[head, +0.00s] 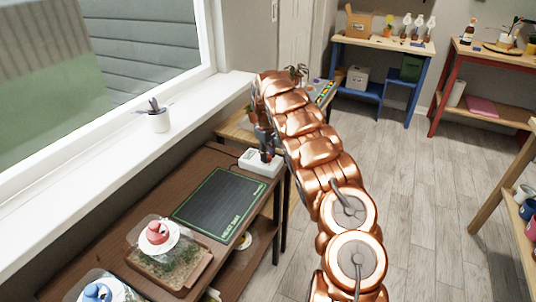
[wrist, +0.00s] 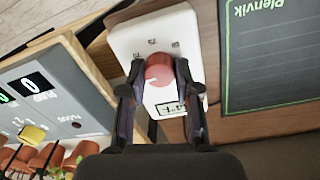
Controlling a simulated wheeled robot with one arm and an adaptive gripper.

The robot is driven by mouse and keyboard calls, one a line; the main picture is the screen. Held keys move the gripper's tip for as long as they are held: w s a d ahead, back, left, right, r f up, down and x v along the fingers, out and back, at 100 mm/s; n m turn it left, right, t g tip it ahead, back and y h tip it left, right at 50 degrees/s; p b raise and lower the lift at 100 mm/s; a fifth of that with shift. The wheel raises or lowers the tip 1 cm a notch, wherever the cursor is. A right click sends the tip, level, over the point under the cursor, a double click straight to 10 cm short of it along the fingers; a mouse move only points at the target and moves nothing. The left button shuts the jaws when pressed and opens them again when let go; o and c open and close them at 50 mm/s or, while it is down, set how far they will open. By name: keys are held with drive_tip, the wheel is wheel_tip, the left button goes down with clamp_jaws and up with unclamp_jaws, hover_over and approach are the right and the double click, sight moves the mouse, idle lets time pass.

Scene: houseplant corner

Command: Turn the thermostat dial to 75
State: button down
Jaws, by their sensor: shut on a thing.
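The thermostat is a white box (wrist: 185,30) with a round red dial (wrist: 158,72) on its face. In the wrist view, small dark marks sit around the dial and a small display (wrist: 171,108) lies below it; I cannot read the setting. My gripper (wrist: 160,66) is shut on the dial, one finger on each side. In the head view the white box (head: 258,165) lies at the far end of the brown bench, beyond the dark mat. My gripper (head: 266,152) is over it, and the dial is mostly hidden there.
The dark green-edged mat (head: 222,204) lies beside the thermostat. A seed tray (head: 170,265) with a clear, red-topped cover stands nearer. In the wrist view, a grey device (wrist: 55,95) with a display stands left of the thermostat, near orange pots (wrist: 45,157).

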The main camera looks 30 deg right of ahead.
drive_tip(key=m, duration=0.4)
drive_tip(key=shift+a+m+b, duration=0.1)
drive_tip(key=shift+m+b, duration=0.3)
drive_tip(key=m, duration=0.4)
drive_tip(key=shift+w+m, duration=0.1)
drive_tip(key=shift+m, duration=0.2)
drive_tip(key=m+b, duration=0.1)
drive_tip(key=m, duration=0.3)
drive_tip(key=shift+f+m+g, duration=0.1)
drive_tip(key=shift+m+g, duration=0.2)
drive_tip(key=m, duration=0.4)
drive_tip(key=shift+m, duration=0.4)
drive_tip(key=shift+w+b, duration=0.1)
drive_tip(key=shift+b, duration=0.2)
drive_tip(key=c, duration=1)
unclamp_jaws()
drive_tip(key=shift+o, duration=0.9)
